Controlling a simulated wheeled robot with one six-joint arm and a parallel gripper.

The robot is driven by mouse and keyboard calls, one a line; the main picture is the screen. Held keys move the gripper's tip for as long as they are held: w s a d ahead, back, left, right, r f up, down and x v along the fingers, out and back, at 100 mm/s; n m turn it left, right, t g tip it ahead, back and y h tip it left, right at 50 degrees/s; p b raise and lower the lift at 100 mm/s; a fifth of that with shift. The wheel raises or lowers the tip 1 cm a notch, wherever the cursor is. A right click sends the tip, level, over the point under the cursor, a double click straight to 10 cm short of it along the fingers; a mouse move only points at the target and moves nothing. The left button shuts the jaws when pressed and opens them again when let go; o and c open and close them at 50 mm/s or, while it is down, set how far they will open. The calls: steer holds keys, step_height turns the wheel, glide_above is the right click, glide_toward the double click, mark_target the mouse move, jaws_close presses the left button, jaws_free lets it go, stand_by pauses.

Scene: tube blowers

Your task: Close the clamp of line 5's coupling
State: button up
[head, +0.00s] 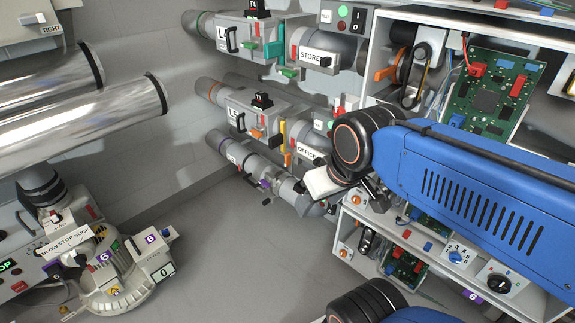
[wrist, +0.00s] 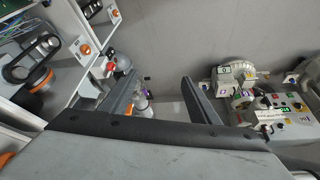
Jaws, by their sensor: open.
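The lowest grey tube line (head: 236,153) on the back wall is in the head view; its small label is hard to read, perhaps L5. Its coupling (head: 287,188) has a purple part (head: 265,183) on its left. I cannot tell how the clamp lever stands.
Two similar lines (head: 225,30) (head: 240,103) run above. The open cabinet with circuit boards (head: 490,95) crowds the right side. A blower-control machine (head: 110,265) stands at lower left.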

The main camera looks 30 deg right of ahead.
steer(key=shift+c, duration=0.3)
steer(key=c, duration=0.5)
steer(key=shift+w+r+n, duration=0.2)
steer(key=shift+w+n, duration=0.1)
steer(key=shift+w, duration=0.05)
steer(key=shift+c, duration=0.7)
step_height(320, 180, up, 2)
steer(key=r+n+g+h, duration=0.1)
steer(key=n+g+h, duration=0.25)
steer(key=n, duration=1.75)
glide_above(286, 155)
steer(key=s+a, duration=0.2)
steer(key=a, duration=0.4)
steer(key=shift+h, duration=0.35)
steer(key=x, duration=1.7)
steer(key=shift+w+d+f, duration=0.15)
steer(key=shift+d+f, duration=0.05)
steer(key=shift+f, duration=0.1)
jaws_close()
